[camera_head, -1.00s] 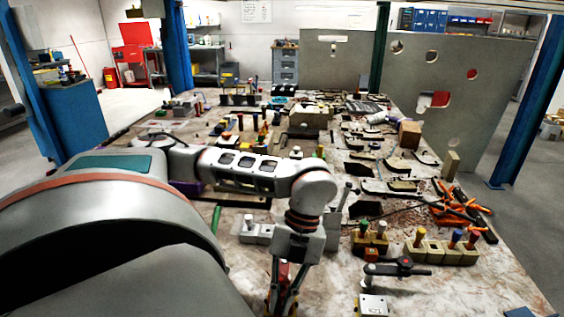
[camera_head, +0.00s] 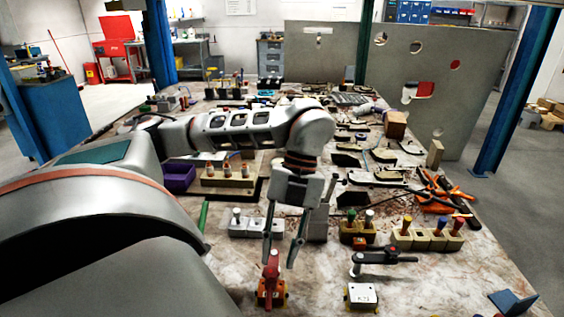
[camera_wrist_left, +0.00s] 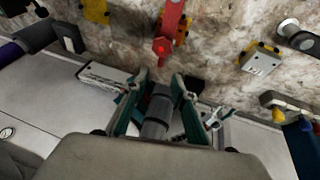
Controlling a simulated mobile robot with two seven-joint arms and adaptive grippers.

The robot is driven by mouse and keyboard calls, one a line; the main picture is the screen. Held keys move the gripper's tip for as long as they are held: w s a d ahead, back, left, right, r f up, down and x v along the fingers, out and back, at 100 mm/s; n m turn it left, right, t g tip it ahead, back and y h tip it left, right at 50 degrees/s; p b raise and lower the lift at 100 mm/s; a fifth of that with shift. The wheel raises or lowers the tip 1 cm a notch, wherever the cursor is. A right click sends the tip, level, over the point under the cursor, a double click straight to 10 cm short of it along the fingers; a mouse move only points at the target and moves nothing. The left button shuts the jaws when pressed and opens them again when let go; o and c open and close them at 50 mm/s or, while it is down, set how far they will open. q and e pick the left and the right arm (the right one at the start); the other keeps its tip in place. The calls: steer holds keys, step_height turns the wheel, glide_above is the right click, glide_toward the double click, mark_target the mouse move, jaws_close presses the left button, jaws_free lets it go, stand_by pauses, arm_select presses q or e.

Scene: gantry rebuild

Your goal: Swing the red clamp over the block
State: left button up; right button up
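The red clamp (camera_head: 271,270) stands on an orange base (camera_head: 272,293) at the front of the table. In the left wrist view the red clamp (camera_wrist_left: 169,30) is beyond the fingertips. A white block (camera_head: 362,295) with a black label and yellow edges lies to its right; it also shows in the left wrist view (camera_wrist_left: 260,60). My left gripper (camera_head: 280,258) points down with its fingers apart, just behind the clamp's upper end. In the left wrist view the gripper (camera_wrist_left: 161,78) is open, with no clamp between its fingertips. My right gripper is not in view.
A black-handled clamp (camera_head: 380,258) stands behind the white block. Yellow blocks with coloured pegs (camera_head: 430,238) and orange-handled pliers (camera_head: 443,193) are farther right. A grey block (camera_head: 257,227) lies behind the gripper. Bare tabletop (camera_head: 425,285) shows at the front right.

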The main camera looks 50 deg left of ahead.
arm_select(q)
steer(key=shift+v, duration=1.25)
